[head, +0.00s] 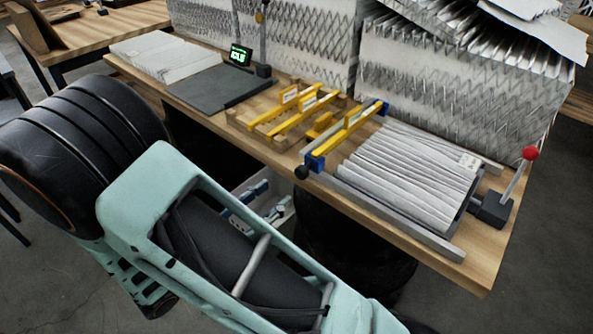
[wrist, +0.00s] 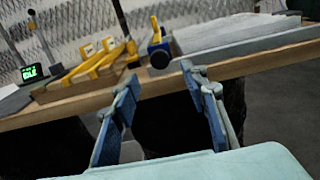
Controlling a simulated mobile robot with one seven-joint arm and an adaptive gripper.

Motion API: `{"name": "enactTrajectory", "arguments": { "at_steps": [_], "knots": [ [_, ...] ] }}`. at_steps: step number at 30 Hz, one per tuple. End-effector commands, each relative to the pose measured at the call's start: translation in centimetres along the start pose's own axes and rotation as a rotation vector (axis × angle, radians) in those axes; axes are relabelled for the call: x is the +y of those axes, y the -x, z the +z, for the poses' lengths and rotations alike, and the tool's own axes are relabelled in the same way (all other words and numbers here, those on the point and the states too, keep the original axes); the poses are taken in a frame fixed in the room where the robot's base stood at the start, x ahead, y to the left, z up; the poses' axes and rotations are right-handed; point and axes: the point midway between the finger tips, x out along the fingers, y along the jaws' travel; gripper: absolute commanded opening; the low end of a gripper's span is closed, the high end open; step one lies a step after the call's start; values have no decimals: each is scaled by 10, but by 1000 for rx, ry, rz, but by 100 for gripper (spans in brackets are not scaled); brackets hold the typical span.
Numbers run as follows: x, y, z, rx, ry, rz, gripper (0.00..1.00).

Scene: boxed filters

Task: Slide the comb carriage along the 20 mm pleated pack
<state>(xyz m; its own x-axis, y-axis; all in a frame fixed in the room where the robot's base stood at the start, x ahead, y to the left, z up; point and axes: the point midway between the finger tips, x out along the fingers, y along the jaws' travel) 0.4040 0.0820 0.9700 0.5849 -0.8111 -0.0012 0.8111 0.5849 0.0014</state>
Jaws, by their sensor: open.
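The white pleated pack (head: 405,175) lies between grey rails on the right part of the wooden bench in the head view. The comb carriage (head: 345,136), a yellow bar with blue ends and a black knob (head: 301,172), spans the pack's left end. In the wrist view the carriage (wrist: 157,45) is seen end-on above the bench edge, with the pack (wrist: 230,32) to its right. My gripper (wrist: 158,82) is open and empty, its blue-padded fingers below and in front of the carriage knob. In the head view my gripper (head: 258,200) is partly hidden by my arm.
A wooden rack (head: 280,128) with yellow combs stands left of the carriage. A dark plate with a green "IDLE" display (head: 240,55) is farther left. A red-knobbed lever (head: 515,175) stands at the right end. Tall pleated stacks (head: 440,85) close off the back.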

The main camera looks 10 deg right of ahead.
Motion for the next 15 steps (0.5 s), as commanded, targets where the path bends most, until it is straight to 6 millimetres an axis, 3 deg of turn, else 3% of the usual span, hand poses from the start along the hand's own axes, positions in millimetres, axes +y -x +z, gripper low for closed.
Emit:
{"name": "enactTrajectory", "arguments": {
  "at_steps": [5,15],
  "knots": [
    [1,-17,1,-5,2,4,41],
    [0,-81,1,-3,2,1,41]
  ]
}}
